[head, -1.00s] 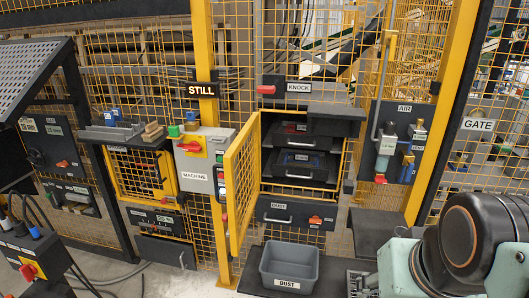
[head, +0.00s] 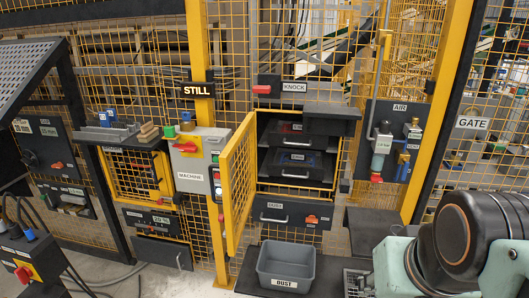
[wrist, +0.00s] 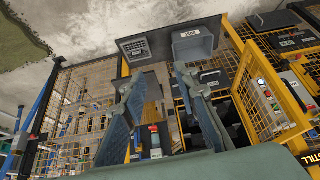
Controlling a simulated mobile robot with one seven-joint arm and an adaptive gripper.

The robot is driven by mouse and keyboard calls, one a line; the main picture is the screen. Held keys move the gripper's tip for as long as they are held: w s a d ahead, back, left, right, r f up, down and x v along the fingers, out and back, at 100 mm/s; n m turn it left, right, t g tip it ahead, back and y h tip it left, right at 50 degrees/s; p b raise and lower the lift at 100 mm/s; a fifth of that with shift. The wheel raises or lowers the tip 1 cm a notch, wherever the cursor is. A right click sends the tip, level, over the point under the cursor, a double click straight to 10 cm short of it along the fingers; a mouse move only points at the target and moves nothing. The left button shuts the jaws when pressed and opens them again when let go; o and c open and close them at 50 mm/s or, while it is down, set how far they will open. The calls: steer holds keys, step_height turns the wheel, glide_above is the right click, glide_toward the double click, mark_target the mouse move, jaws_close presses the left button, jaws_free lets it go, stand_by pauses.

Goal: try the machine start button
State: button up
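Which button is the start button I cannot read. In the wrist view, tilted over, small coloured buttons (wrist: 268,94) show by the yellow door (wrist: 285,118). My gripper (wrist: 158,76) is open and empty, apart from them. It is outside the head view.
A STILL sign (head: 198,90) hangs above the machine box. Drawers (head: 287,212) and a grey dust bin (head: 285,267) stand right of the door. The AIR panel (head: 390,150) is farther right. A control pedestal (head: 32,262) stands at lower left.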

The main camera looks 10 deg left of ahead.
jaws_close()
stand_by(1.2)
